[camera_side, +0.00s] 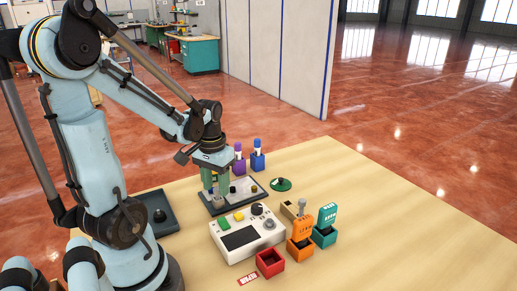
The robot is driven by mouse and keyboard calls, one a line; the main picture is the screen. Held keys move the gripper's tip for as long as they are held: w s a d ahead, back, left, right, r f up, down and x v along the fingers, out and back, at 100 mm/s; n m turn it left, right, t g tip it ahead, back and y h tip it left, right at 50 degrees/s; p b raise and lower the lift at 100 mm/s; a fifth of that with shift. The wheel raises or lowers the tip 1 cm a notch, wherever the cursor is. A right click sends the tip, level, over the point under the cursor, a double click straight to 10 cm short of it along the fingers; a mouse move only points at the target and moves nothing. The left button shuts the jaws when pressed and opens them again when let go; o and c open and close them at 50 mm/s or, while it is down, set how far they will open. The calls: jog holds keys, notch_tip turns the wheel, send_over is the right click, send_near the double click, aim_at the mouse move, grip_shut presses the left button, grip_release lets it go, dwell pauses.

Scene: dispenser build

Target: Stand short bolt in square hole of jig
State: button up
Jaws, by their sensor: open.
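The jig seems to be the dark plate (257,197) under my gripper, with small light and dark parts on it. My gripper (215,188) is open, pointing down, with its greenish fingers low over the plate's left part. Whether anything stands between the fingers is too small to tell. A small grey bolt-like piece (302,207) stands upright by a tan block (289,208), right of the jig; I cannot tell if it is the short bolt. The square hole cannot be made out.
A white control box (265,240) stands in front of the jig. Purple (239,165) and blue (258,162) holders and a green disc (281,184) are behind. The table's right side is clear.

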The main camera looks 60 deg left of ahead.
aim_at(217, 189)
jog(key=shift+r, duration=0.1)
notch_tip(217, 189, up, 12)
jog(key=w+d+f+m+t, duration=0.2)
jog(key=w+d+m+t, duration=0.1)
jog(key=d, duration=0.5)
jog(key=w+d+f+m+t, duration=0.2)
jog(key=w+d+m+t, duration=0.1)
jog(key=d, duration=0.5)
jog(key=shift+d+t, duration=0.25)
jog(key=shift+t, duration=0.35)
